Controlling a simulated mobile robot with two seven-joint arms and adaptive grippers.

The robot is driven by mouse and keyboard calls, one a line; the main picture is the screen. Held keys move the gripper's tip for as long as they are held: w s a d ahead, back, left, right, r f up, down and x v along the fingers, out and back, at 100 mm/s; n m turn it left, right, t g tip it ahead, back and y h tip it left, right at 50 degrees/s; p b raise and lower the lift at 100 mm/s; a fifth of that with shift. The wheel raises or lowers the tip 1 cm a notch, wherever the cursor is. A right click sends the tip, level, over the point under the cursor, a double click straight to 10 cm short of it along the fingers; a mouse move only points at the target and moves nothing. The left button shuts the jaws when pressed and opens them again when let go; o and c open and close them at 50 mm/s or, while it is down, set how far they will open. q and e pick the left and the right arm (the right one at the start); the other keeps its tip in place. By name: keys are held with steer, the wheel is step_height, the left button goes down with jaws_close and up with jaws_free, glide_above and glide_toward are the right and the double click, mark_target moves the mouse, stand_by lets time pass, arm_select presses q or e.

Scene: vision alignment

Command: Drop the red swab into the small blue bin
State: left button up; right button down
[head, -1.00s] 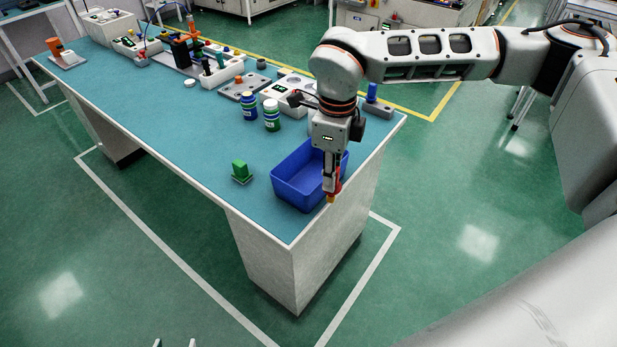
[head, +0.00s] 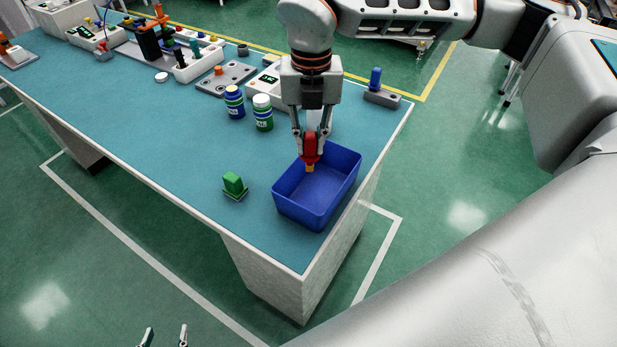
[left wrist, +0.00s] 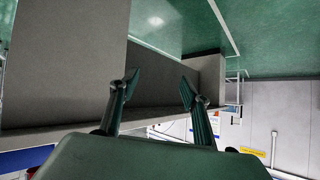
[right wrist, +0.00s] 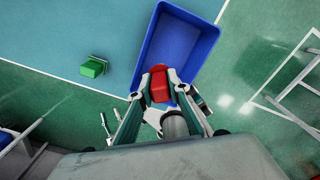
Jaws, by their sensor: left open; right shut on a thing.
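The red swab (head: 311,150) has a red body and an orange-yellow tip that points down. My right gripper (head: 311,140) is shut on it and holds it over the blue bin (head: 338,190), near the bin's back left part. In the right wrist view the red swab (right wrist: 159,85) sits between the fingers of my right gripper (right wrist: 157,92), above the blue bin (right wrist: 196,33). The blue bin stands at the table's near right corner and looks empty. My left gripper (head: 165,337) is open and empty, low at the bottom edge of the head view; its fingers (left wrist: 158,85) are apart in the left wrist view.
A green block on a small base (head: 234,185) stands left of the bin. Two labelled bottles (head: 234,102) stand behind it. A blue-topped peg on a grey base (head: 376,85) is at the back right. Instruments and racks (head: 194,60) fill the far side. The table's left front is clear.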

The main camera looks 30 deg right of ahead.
mark_target(311, 160)
steer(key=shift+s+f+b, duration=0.15)
steer(key=shift+f+b, duration=0.2)
steer(key=shift+f, duration=0.2)
steer(key=shift+s+f+b, duration=0.15)
steer(key=shift+f+b, duration=0.2)
steer(key=shift+f, duration=0.2)
step_height(311, 160, down, 3)
steer(key=shift+w+b, duration=0.1)
steer(key=shift+b, duration=0.85)
steer(key=shift+f, duration=0.25)
arm_select(q)
steer(key=shift+s+a+f, duration=0.1)
steer(key=shift+s+f, duration=0.1)
steer(key=shift+f, duration=0.5)
steer(key=shift+s+f, duration=0.25)
steer(key=shift+f, duration=0.5)
steer(key=shift+s+a+f, duration=0.1)
steer(key=shift+s+f, duration=0.1)
steer(key=shift+f, duration=0.5)
arm_select(e)
steer(key=c, duration=1.8)
jaws_free()
arm_select(q)
steer(key=shift+f, duration=0.1)
steer(key=shift+s, duration=0.1)
arm_select(e)
step_height(311, 160, up, 12)
